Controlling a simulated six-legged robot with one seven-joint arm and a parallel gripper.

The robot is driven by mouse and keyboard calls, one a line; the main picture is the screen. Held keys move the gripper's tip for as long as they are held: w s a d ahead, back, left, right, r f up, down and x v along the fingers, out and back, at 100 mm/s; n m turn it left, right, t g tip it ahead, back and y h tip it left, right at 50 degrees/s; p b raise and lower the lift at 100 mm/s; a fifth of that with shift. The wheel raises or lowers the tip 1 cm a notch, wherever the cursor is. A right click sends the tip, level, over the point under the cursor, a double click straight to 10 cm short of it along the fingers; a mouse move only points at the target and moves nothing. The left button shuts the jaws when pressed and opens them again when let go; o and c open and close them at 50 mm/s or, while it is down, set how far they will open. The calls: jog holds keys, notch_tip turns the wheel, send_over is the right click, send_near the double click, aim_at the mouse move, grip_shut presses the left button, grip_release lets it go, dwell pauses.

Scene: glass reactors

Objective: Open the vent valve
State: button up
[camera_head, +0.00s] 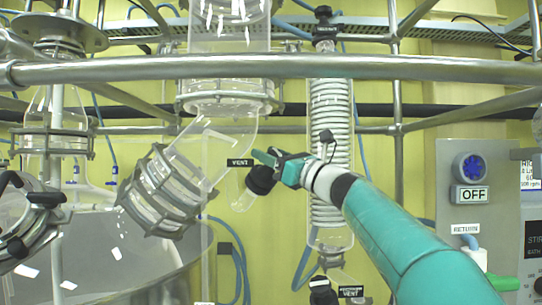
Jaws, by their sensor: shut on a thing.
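The vent valve (260,182) has a dark knob on a short clear glass side arm, just left of the coiled glass condenser. A black label reading VENT (240,163) is at its upper left. My gripper (274,164) reaches in from the lower right on my teal arm and is shut on the knob. Its teal finger shows at the knob's top. The far finger and part of the knob are hidden, so the knob's exact turn cannot be told.
A thick steel rail (270,68) crosses above my arm. The coiled condenser (329,150) stands close behind the gripper. An angled glass pipe (205,150) is to the left. A second valve (322,291) sits below. A grey control panel (480,200) is at right.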

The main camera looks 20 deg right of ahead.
jog(key=n+g+y, duration=0.2)
jog(key=n+g, duration=0.1)
jog(key=n+g+y, duration=0.2)
jog(key=n+g, duration=0.1)
jog(key=n+g+y, duration=0.1)
jog(key=n+g, duration=0.1)
jog(key=n, duration=0.1)
jog(key=shift+s+a+f+n+g+y, duration=0.2)
jog(key=shift+a+f+n+g+y, duration=0.1)
jog(key=shift+a+g+y, duration=0.1)
jog(key=shift+n+g, duration=0.3)
jog(key=shift+g, duration=0.1)
jog(key=o, duration=1)
jog(key=shift+r, duration=0.1)
jog(key=shift+s+t, duration=0.15)
jog(key=shift+t, duration=0.25)
jog(key=shift+m, duration=0.4)
